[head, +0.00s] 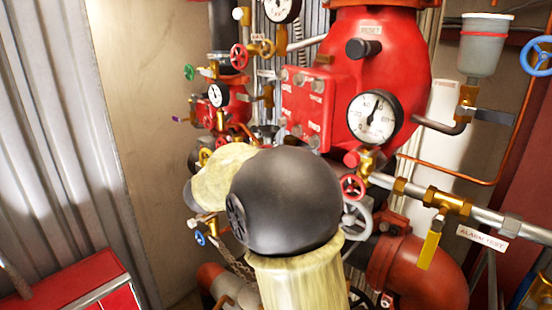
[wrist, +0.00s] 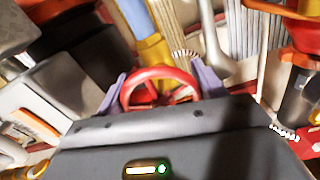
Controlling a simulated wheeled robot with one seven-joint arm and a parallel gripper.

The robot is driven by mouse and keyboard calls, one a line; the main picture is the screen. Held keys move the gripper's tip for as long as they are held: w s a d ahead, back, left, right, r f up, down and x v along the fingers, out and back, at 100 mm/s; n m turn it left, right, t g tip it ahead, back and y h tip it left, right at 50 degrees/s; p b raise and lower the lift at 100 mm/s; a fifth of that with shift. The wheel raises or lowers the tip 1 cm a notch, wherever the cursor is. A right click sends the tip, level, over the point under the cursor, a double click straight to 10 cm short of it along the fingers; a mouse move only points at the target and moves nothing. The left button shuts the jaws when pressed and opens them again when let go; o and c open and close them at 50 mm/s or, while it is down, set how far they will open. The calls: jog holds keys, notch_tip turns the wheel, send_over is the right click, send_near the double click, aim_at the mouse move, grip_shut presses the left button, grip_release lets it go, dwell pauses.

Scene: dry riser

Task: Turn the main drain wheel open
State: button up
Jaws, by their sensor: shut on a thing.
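In the wrist view, a red handwheel (wrist: 158,72) with spokes sits between the two purple fingers of my gripper (wrist: 160,85). One finger is at each side of its rim, and the gripper is shut on it. The lower part of the wheel is hidden behind the gripper body. A brass-yellow stem or pipe lies behind the wheel. No label on it is readable, so I cannot confirm that it is the main drain wheel. In the head view my dark, rounded arm covers the gripper and the held wheel.
A large red valve body (head: 374,70) with a pressure gauge (head: 375,117) stands behind my arm. A small red wheel (head: 352,187) and a grey wheel (head: 357,221) are close to the arm's right. A pipe labelled alarm test (head: 483,238) runs right. A red cabinet (head: 75,290) is lower left.

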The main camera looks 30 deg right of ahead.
jog(key=o, duration=1)
jog(key=shift+f, duration=0.1)
jog(key=shift+a, duration=0.1)
jog(key=b+v, duration=0.6)
jog(key=v, duration=1.1)
jog(key=shift+a+b, duration=0.1)
jog(key=shift+b, duration=0.2)
jog(key=shift+s, duration=0.1)
